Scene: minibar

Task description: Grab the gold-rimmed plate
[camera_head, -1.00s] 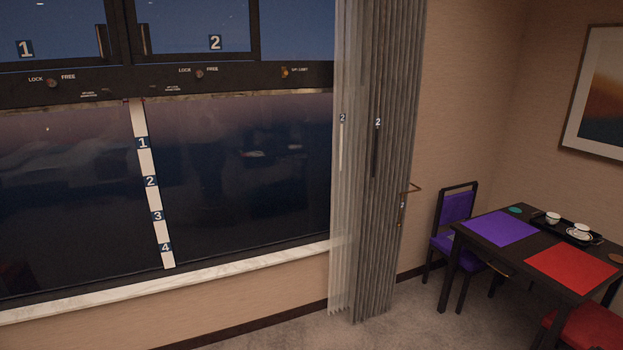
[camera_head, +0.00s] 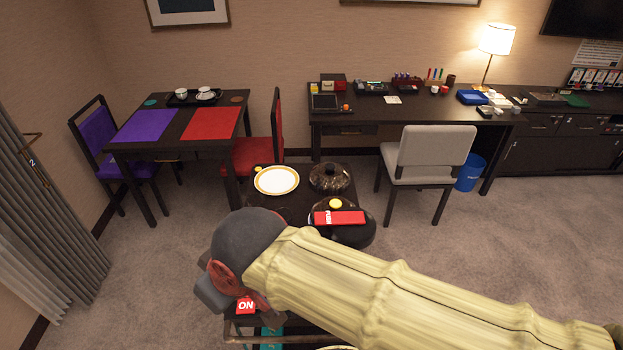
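The gold-rimmed plate (camera_head: 277,180) is white and round with a yellow-gold rim. It lies flat on a small dark table or cart (camera_head: 262,204) near the middle of the view, left of a dark lidded pot (camera_head: 329,177). My pale yellow arm crosses the foreground from the lower right, with a dark rounded joint in front of and below the plate. My gripper's fingers cannot be made out. The plate is apart from my arm and fully visible.
A dining table (camera_head: 168,151) stands left, with a red chair (camera_head: 259,152). A grey chair (camera_head: 430,152) stands at the desk. Carpet is clear at right.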

